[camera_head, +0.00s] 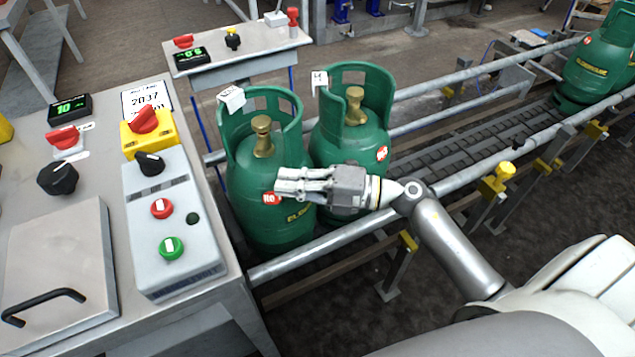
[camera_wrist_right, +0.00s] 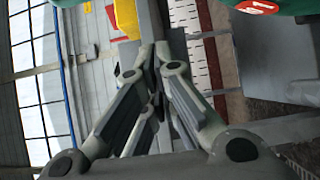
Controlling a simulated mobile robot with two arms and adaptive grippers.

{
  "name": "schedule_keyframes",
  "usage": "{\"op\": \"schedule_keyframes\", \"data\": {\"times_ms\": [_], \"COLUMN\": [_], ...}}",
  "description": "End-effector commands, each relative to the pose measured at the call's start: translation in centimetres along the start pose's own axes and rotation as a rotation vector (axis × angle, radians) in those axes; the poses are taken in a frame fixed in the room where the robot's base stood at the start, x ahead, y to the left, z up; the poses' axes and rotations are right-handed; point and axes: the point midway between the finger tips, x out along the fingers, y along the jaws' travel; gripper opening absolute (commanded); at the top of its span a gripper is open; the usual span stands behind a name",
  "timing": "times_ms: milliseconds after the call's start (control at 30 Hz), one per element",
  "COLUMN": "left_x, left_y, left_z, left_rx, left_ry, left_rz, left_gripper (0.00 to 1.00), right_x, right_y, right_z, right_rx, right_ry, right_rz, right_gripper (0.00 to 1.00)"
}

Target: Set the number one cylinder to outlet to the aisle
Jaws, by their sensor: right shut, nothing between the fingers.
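Two green gas cylinders stand side by side on the conveyor in the head view: the nearer, left one (camera_head: 255,175) and the one behind it to the right (camera_head: 360,140). Both are upright, with brass valves and white tags. I cannot read clearly which is number one. My right gripper (camera_head: 280,186) is shut and empty, pointing left in front of the left cylinder and hiding part of it. Whether it touches cannot be told. In the right wrist view its fingers (camera_wrist_right: 155,85) are together, with a green cylinder edge (camera_wrist_right: 295,5) at the top right. My left gripper is out of view.
A control desk at left carries a grey button box (camera_head: 170,215), a red switch on yellow (camera_head: 145,122) and a black knob (camera_head: 57,178). A second panel (camera_head: 240,48) stands behind. Conveyor rails (camera_head: 480,155) run right to another cylinder (camera_head: 597,65).

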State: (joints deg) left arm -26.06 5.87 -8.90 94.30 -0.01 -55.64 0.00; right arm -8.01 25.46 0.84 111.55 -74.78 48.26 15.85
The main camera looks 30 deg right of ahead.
Motion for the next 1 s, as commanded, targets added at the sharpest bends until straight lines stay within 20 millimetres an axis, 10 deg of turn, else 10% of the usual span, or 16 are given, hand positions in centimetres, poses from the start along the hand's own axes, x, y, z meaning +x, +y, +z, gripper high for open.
{"op": "schedule_keyframes", "data": {"times_ms": [400, 1000], "left_x": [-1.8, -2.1], "left_y": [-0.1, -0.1], "left_z": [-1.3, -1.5], "left_rx": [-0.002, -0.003], "left_ry": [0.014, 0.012], "left_rz": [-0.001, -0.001], "left_gripper": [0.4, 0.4], "right_x": [0.0, -0.3], "right_y": [-0.1, -0.1], "right_z": [3.6, 4.0], "right_rx": [0.001, -0.001], "right_ry": [0.001, 0.019], "right_rz": [-0.001, -0.003], "right_gripper": [0.0, 0.0]}}
